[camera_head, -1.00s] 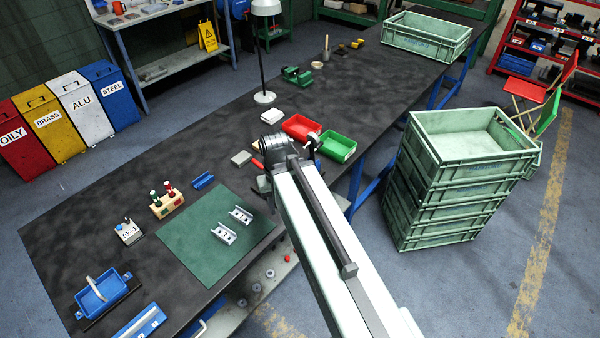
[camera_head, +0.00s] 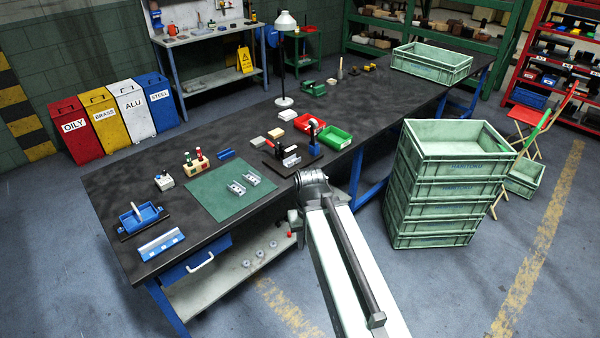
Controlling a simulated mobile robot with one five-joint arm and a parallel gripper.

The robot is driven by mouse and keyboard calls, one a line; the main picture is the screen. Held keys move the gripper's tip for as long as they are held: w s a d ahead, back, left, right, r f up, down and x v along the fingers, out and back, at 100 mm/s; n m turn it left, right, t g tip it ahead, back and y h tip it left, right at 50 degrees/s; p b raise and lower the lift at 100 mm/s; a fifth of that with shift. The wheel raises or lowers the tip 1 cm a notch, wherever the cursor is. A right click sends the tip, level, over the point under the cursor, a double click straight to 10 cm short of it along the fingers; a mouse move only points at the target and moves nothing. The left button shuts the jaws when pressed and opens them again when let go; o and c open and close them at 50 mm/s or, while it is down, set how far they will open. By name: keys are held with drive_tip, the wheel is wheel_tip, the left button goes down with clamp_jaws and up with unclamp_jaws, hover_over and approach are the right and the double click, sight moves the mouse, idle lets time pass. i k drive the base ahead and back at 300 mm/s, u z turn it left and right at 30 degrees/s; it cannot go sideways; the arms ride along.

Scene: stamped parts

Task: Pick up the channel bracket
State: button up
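Two small silver channel brackets lie on the green mat. One bracket (camera_head: 236,188) is nearer the left, and the other bracket (camera_head: 252,179) is just behind it to the right. A similar silver part (camera_head: 291,159) is on a dark fixture further back. My arm reaches up from the bottom of the picture and ends at a grey joint right of the mat, over the bench's front edge. My gripper's fingers cannot be made out, being small or hidden behind the arm, so its state is unclear. Both brackets on the mat look clear of the arm.
The green mat (camera_head: 208,200) lies on the dark bench (camera_head: 120,185). A blue fixture (camera_head: 140,217) and a blue tray with a silver strip (camera_head: 160,244) are at the left end. Red (camera_head: 307,123) and green bins (camera_head: 336,138) stand further back. Stacked crates (camera_head: 440,190) stand at right.

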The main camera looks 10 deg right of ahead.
sight(291, 159)
drive_tip(key=z, duration=0.3)
drive_tip(key=i, duration=1.7)
drive_tip(key=u, duration=0.35)
drive_tip(key=k, duration=0.55)
drive_tip(key=u, duration=1.95)
drive_tip(key=i, duration=0.35)
drive_tip(key=u, duration=0.55)
